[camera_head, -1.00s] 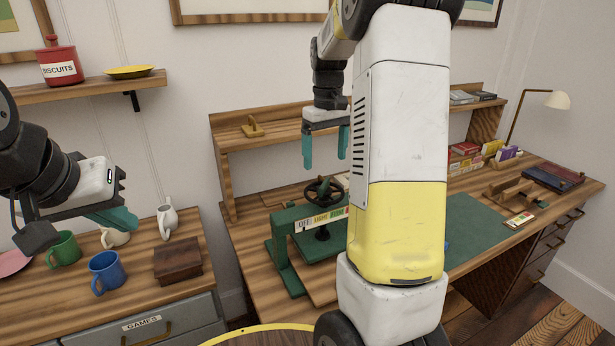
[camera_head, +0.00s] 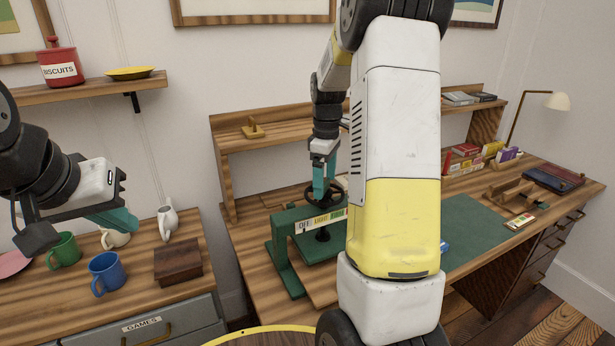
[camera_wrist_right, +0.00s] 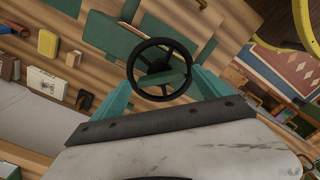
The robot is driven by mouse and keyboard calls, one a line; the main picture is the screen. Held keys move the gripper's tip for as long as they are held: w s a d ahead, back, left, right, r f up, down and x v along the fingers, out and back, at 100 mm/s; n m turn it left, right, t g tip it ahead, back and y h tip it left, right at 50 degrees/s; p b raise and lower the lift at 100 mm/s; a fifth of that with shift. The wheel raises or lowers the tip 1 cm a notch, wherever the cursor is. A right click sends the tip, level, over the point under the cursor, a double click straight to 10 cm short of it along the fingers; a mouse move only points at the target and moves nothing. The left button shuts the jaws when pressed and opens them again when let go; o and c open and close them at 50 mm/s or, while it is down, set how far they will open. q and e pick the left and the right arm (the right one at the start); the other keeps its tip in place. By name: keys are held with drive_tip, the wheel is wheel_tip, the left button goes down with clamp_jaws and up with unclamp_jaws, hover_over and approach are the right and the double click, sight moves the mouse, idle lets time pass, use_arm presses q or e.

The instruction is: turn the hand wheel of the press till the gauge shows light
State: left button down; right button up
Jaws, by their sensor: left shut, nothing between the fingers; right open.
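The green press (camera_head: 283,256) stands on the wooden desk with a black hand wheel (camera_head: 309,194) on top. Its gauge strip (camera_head: 318,222) shows OFF, LIGHT and FIRM on coloured fields; its right end is hidden behind my right arm, and I cannot make out a pointer. My right gripper (camera_head: 322,185) is open, pointing down at the wheel. In the right wrist view the wheel (camera_wrist_right: 158,66) lies between its two teal fingers, one on each side; I cannot tell whether they touch the rim. My left gripper (camera_head: 118,219) is shut and empty above the left cabinet, away from the press.
Mugs, including a blue one (camera_head: 107,272) and a green one (camera_head: 64,249), and a wooden box (camera_head: 177,263) stand on the left cabinet. A green mat (camera_head: 474,228) lies right of the press. A shelf (camera_head: 280,134) runs behind it.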

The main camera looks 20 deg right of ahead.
drive_tip(key=shift+f, duration=0.3)
drive_tip(key=c, duration=1.4)
drive_tip(key=shift+o, duration=0.2)
drive_tip(key=m, duration=0.4)
drive_tip(key=shift+m, duration=1.7)
drive_tip(key=shift+r+m, duration=0.1)
drive_tip(key=shift+m, duration=0.2)
